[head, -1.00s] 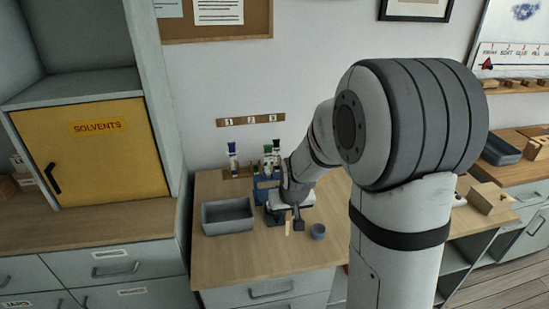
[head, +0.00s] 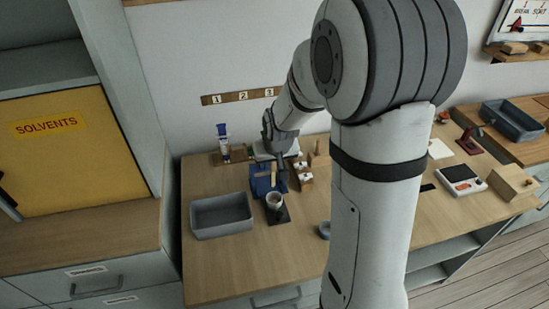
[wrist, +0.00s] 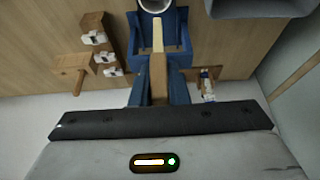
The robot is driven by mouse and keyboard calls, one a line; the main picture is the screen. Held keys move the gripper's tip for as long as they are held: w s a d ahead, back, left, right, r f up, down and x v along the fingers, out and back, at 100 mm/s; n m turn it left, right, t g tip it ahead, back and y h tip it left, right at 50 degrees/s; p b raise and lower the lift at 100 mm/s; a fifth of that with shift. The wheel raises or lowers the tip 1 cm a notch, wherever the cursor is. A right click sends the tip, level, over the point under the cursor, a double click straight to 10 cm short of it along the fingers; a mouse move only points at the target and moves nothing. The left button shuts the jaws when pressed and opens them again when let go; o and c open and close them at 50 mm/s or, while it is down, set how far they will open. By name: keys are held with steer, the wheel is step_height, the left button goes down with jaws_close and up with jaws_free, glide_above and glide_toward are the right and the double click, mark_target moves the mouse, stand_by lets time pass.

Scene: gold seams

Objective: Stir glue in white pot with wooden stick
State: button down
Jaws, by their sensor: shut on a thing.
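The white pot (head: 275,200) stands upright on a dark base on the wooden bench, with a grey opening facing up. Its rim (wrist: 168,8) shows at the top edge of the wrist view; the glue cannot be made out. My gripper (wrist: 158,85) is shut on the pale wooden stick (wrist: 158,38), which points toward the pot. In the wrist view the stick's tip overlaps the near rim; whether it is inside the pot I cannot tell. In the head view my gripper (head: 282,178) is just behind the pot.
A blue holder (head: 260,182) stands right behind the pot. A grey bin (head: 221,217) is to the left. A wooden rack with small white-topped bottles (head: 304,177) is to the right. A small grey dish (head: 324,230) sits by my arm. The bench front is clear.

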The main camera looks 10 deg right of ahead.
mark_target(274, 178)
steer(key=shift+d+f+b, duration=0.1)
steer(key=shift+f+b, duration=2.85)
steer(key=shift+f, duration=1.05)
